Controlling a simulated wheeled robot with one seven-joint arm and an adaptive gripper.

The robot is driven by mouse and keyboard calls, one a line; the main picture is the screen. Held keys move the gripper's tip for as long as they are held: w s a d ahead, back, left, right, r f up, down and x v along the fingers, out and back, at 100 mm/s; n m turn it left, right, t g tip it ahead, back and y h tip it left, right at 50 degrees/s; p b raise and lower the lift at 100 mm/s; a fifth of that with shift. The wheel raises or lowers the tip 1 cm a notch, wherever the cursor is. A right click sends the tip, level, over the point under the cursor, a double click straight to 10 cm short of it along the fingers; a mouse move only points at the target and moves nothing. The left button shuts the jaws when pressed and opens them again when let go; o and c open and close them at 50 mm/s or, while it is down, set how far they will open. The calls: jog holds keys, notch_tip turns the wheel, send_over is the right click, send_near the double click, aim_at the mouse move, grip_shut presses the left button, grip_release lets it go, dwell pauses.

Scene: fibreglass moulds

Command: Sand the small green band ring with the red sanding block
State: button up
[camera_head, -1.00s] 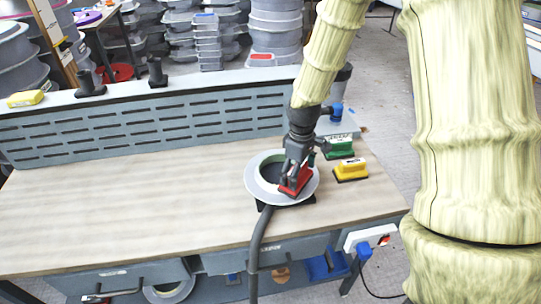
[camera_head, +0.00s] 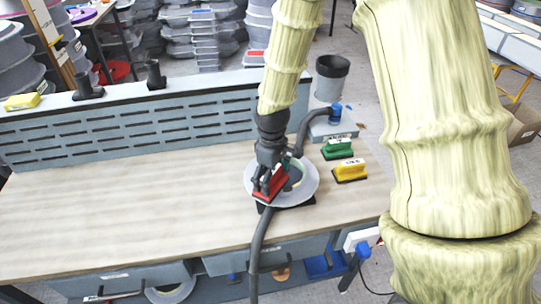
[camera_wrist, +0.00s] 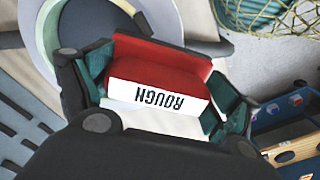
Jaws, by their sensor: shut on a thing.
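The ring (camera_head: 309,187) is a pale grey ring with a greenish inner band, lying on a dark support at the right part of the bench. In the wrist view its pale rim (camera_wrist: 29,25) fills the upper left. My gripper (camera_head: 268,178) is shut on the red sanding block (camera_head: 271,186). In the wrist view the block (camera_wrist: 165,64) sits between the fingers, its white face reading ROUGH. The block is over the left front part of the ring. I cannot tell whether it touches the rim. My gripper and the block hide part of the ring.
A green block (camera_head: 337,150) and a yellow block (camera_head: 350,171) stand right of the ring. A dark hose (camera_head: 257,250) runs over the front edge. A slotted panel (camera_head: 130,125) closes the back. The bench's left side (camera_head: 110,215) is clear.

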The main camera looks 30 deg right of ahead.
notch_tip(320, 180, up, 4)
jog(key=shift+s+r+p, duration=0.1)
jog(key=shift+s+p, duration=0.05)
jog(key=shift+p, duration=0.75)
jog(key=shift+w+r+p, duration=0.25)
jog(key=shift+r+p, duration=0.7)
jog(key=shift+r, duration=0.05)
jog(key=shift+s+r+p, duration=0.2)
jog(key=shift+r+p, duration=0.3)
jog(key=shift+r, duration=0.2)
jog(key=shift+w+f, duration=0.1)
jog(key=shift+w, duration=0.05)
